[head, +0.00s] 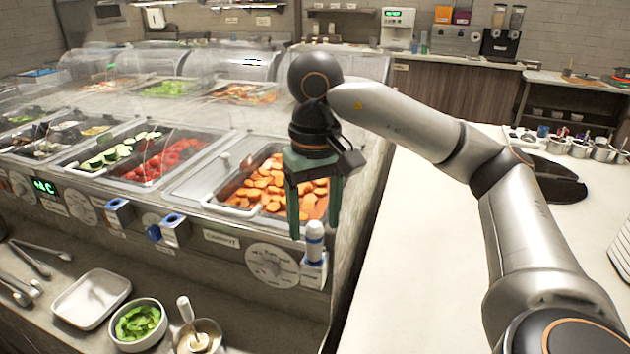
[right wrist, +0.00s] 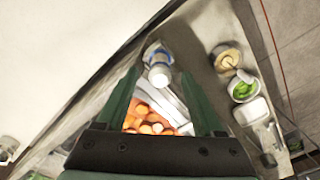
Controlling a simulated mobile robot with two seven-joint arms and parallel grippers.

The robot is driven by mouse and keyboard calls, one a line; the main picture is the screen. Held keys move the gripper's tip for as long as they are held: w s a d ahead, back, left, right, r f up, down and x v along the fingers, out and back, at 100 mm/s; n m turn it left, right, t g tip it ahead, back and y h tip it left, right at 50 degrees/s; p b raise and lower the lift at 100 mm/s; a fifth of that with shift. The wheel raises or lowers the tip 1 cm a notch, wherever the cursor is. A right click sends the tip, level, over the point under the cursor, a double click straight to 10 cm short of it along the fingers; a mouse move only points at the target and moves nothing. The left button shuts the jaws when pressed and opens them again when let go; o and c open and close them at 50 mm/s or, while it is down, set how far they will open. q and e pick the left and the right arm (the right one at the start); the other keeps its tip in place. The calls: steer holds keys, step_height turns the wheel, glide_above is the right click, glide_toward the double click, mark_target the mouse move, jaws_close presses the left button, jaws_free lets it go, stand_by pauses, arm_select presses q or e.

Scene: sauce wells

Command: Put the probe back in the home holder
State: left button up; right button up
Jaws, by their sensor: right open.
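The probe (head: 315,238), white with a blue band, stands upright in the rightmost holder (head: 313,272) on the front of the food counter. My right gripper (head: 314,232) points down with its green fingers open, one on each side of the probe's top. In the right wrist view the probe (right wrist: 158,74) shows between the open fingertips (right wrist: 161,75), with a gap on both sides. Two more holders with blue rings, a left one (head: 119,211) and a middle one (head: 175,230), look empty. No label shows which is the home holder. My left gripper is out of view.
Dials and a small display (head: 44,187) line the counter front. A pan of orange slices (head: 270,188) sits just behind the probe. The white worktop (head: 430,250) at right is mostly clear.

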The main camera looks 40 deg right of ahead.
step_height(320, 180, up, 11)
steer(key=p, duration=0.6)
